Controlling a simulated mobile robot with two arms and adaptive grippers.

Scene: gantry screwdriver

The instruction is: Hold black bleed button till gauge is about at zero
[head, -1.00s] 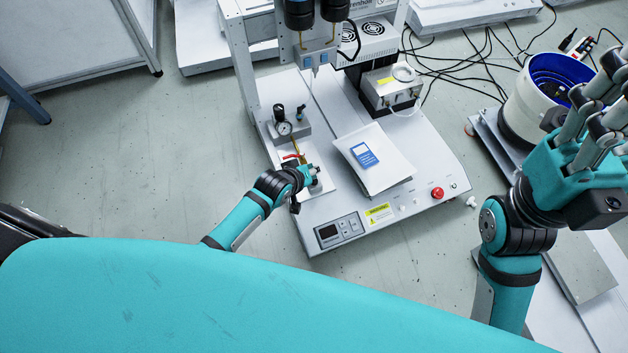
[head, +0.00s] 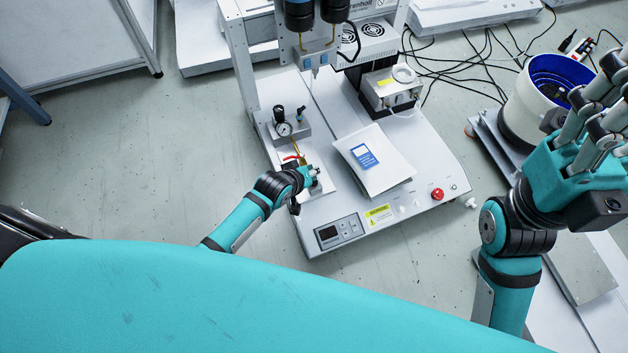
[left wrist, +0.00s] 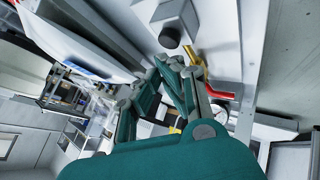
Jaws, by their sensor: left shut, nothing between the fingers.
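The round pressure gauge (head: 284,129) with a white dial stands on the grey block at the left of the gantry machine; its needle is too small to read. It shows partly behind my fingers in the left wrist view (left wrist: 220,113). My left gripper (head: 311,173) is shut and empty, low over the valve area in front of the gauge. In the left wrist view its fingertips (left wrist: 172,62) are close to a black round button (left wrist: 169,37) on a grey block. I cannot tell whether they touch. My right gripper (head: 592,125) is far right, away from the machine.
A red lever (head: 291,157) and brass pipe (left wrist: 194,55) are beside my left fingers. A white pad with a blue label (head: 375,160) lies on the machine to the right. A red stop button (head: 437,193) is at the front right. Cables cover the floor behind.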

